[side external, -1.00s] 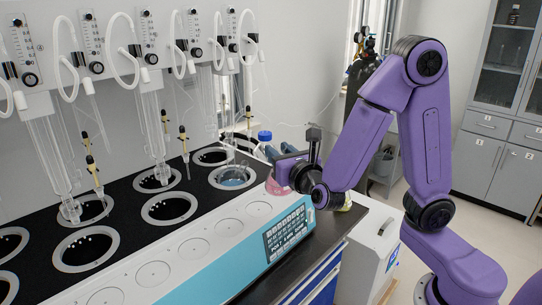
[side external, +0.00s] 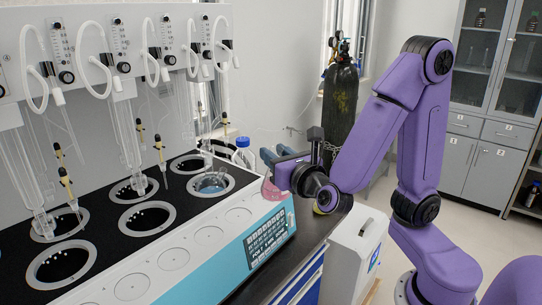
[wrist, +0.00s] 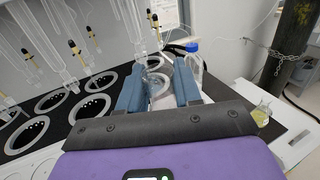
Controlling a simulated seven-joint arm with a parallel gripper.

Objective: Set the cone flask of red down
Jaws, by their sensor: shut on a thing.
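The cone flask of red (side external: 270,190) shows in the side view as a pinkish-red body just below my gripper (side external: 275,155), beside the distiller's control panel end. My gripper's blue fingers are shut on its upper part. In the wrist view my gripper (wrist: 158,82) has the flask's clear glass rim and neck (wrist: 158,88) between its two fingers. The red contents are hidden there. Whether the flask's base touches the dark bench (side external: 305,245) cannot be told.
The distiller (side external: 190,245) with several round wells fills the left. A blue-capped bottle (side external: 243,152) stands behind the flask. A flask of yellow liquid (wrist: 262,113) stands to the right in the wrist view. A gas cylinder (side external: 340,105) is at the back.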

